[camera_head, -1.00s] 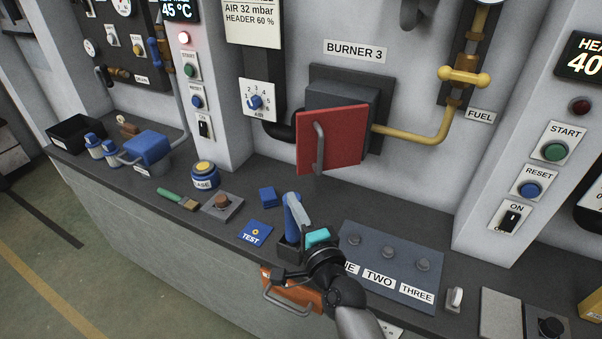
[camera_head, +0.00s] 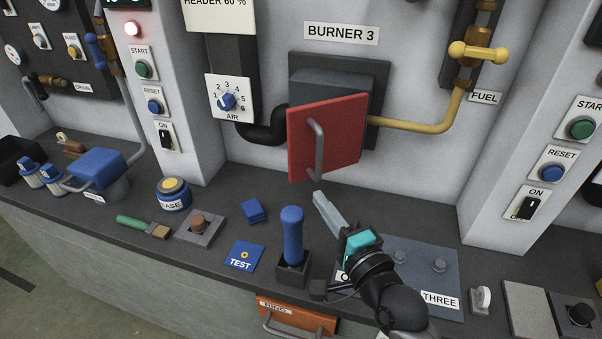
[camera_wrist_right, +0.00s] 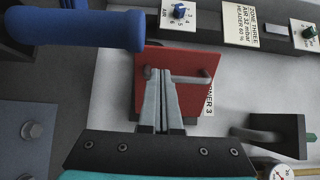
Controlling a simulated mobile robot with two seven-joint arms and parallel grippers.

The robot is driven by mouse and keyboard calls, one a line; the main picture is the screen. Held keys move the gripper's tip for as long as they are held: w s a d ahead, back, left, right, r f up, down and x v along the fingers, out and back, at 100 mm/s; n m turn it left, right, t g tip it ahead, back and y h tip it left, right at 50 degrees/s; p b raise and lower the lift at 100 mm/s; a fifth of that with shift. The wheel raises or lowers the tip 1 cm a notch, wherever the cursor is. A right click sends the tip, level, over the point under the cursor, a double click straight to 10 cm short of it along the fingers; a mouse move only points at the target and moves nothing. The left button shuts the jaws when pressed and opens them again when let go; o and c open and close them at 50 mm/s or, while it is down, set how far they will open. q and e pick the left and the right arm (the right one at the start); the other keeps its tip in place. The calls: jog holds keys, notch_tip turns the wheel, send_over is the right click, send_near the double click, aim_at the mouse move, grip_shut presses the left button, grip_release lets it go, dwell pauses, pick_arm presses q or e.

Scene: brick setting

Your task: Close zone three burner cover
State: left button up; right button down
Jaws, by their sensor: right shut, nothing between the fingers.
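The red burner cover (camera_head: 340,150) with its grey bar handle (camera_head: 316,150) hangs below the BURNER 3 label. It stands swung out from the dark burner housing (camera_head: 350,80), with a gap visible at its right side. My right gripper (camera_head: 319,198) is shut and empty, its fingers pointing up toward the cover's lower edge from just below it. In the right wrist view, the shut fingertips (camera_wrist_right: 161,73) overlap the red cover (camera_wrist_right: 195,62) near its handle (camera_wrist_right: 190,79). Whether they touch it cannot be told. My left gripper is not in view.
A blue upright grip (camera_head: 292,235) in a black holder stands left of my right gripper, close to it. A yellow fuel pipe (camera_head: 425,127) runs right of the housing. A bolted plate (camera_head: 445,280) lies on the counter beneath my arm.

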aim_at(293, 166)
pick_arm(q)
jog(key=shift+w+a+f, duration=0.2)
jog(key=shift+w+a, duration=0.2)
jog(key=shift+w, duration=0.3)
pick_arm(e)
jog(key=x, duration=0.9)
jog(key=shift+w+a, duration=0.1)
jog(key=shift+w, duration=0.05)
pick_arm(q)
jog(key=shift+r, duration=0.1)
pick_arm(e)
jog(key=shift+w+a, duration=0.3)
jog(key=shift+w, duration=0.25)
jog(key=x, duration=0.3)
jog(key=shift+w+a, duration=0.2)
jog(key=shift+w, duration=0.05)
pick_arm(q)
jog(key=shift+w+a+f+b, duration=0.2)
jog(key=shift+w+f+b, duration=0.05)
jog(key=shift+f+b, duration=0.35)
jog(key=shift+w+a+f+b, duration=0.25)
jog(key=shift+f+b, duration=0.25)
jog(key=shift+b, duration=0.15)
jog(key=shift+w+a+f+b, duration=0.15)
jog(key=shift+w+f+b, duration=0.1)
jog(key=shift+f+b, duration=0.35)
pick_arm(e)
jog(key=w, duration=0.8)
jog(key=shift+a, duration=0.3)
jog(key=shift+w, duration=0.1)
